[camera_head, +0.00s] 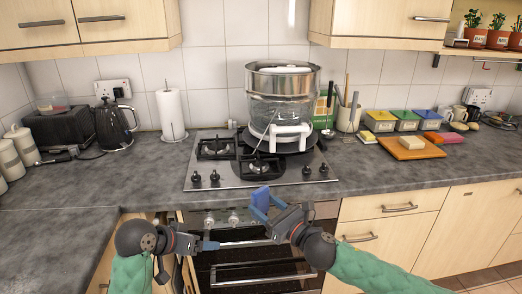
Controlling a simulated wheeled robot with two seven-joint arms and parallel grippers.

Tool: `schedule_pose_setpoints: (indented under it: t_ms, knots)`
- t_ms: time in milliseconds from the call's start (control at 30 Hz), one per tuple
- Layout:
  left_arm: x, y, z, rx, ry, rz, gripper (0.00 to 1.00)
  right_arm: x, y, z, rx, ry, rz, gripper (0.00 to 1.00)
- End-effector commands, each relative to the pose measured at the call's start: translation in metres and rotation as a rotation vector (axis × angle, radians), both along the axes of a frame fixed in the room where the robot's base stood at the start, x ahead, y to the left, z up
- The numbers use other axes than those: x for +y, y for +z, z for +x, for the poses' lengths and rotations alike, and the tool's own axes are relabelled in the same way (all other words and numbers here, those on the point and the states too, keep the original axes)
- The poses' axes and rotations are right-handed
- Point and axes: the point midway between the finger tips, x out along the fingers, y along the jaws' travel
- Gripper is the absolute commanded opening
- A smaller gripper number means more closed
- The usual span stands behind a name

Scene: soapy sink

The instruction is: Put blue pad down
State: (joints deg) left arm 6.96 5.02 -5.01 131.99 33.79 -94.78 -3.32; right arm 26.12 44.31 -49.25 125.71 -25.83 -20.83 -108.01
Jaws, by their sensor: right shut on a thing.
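The blue pad (261,199) is a small blue block held upright, with its top just over the front edge of the counter in the picture. My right gripper (268,210) is shut on it, in front of the stove. My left gripper (212,244) is to the left and lower, before the oven front. It holds nothing that I can see, and its finger gap is too small to make out.
A glass-sided steamer (282,95) stands on the hob (205,172). A wooden board (410,148) with a sponge (411,142) lies on the right counter, near lidded tubs (407,122). Kettle (115,125) and paper roll (171,112) stand left. Counter front right of the hob is clear.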

Motion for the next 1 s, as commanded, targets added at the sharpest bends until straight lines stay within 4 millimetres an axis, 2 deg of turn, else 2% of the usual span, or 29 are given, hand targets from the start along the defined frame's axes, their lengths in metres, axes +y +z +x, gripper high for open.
schedule_pose_setpoints:
  t_ms: [33,200,500,800,1000]
  knots:
    - [0.0,0.016,0.01,-0.025,-0.011,-0.01,0.8,0.0,0.0,0.0,0.0,0.0,0.0,0.26]
    - [-0.003,0.064,0.034,-0.098,-0.055,-0.048,0.8,0.0,0.0,0.0,0.0,0.0,0.0,0.26]
    - [-0.006,0.156,0.066,-0.226,-0.136,-0.111,0.8,0.0,0.0,0.0,0.0,0.0,0.0,0.26]
    - [-0.007,0.253,0.082,-0.356,-0.225,-0.168,0.8,0.0,0.0,0.0,0.0,0.0,0.0,0.26]
    - [-0.007,0.32,0.084,-0.443,-0.29,-0.2,0.8,0.0,0.0,0.0,0.0,0.0,0.0,0.26]
